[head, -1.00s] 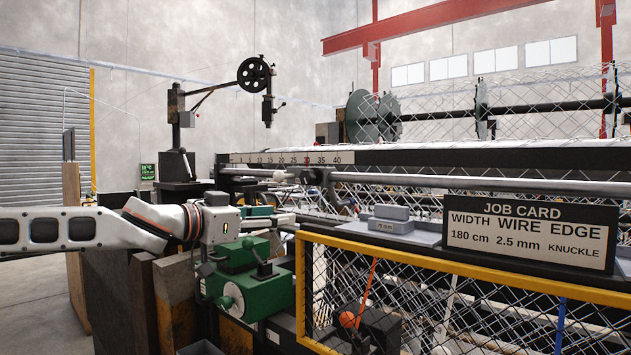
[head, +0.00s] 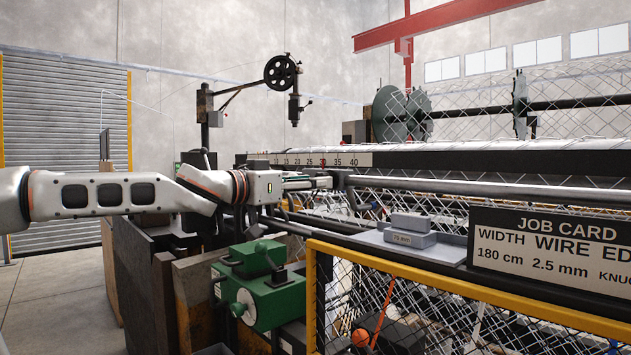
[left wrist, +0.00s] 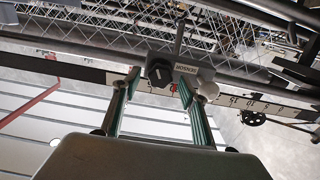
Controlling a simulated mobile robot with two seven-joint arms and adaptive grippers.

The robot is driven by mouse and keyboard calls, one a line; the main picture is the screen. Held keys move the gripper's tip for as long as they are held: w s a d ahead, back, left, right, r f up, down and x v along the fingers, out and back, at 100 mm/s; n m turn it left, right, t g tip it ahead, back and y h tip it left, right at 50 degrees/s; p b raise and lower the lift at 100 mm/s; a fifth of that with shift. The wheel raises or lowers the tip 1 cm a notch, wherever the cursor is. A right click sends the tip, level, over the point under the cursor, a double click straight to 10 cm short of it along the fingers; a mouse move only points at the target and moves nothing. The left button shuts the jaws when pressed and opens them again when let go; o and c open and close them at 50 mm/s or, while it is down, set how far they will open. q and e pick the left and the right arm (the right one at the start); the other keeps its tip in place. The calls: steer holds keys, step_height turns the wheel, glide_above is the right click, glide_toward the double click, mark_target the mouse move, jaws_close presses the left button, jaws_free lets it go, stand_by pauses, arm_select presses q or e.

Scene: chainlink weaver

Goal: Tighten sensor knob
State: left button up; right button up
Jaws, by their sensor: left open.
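The sensor (left wrist: 206,72) is a grey block with an upside-down label in the left wrist view, mounted along the rail. Its dark round knob (left wrist: 159,72) faces my left gripper (left wrist: 159,83). My right gripper is not in view.
The rail (head: 430,187) and scale strip (head: 330,159) run along the machine. A green machine unit (head: 265,285) stands below my left arm. Grey gauge blocks (head: 410,232) lie on a tray, beside the job card (head: 550,248). A yellow-framed mesh guard (head: 440,283) stands in front.

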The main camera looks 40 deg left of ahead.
arm_select(q)
steer(key=shift+w, duration=0.95)
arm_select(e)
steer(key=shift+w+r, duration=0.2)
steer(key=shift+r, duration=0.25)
arm_select(q)
steer(key=c, duration=1.1)
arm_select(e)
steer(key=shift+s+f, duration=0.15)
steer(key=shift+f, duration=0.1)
arm_select(q)
steer(key=shift+o, duration=0.2)
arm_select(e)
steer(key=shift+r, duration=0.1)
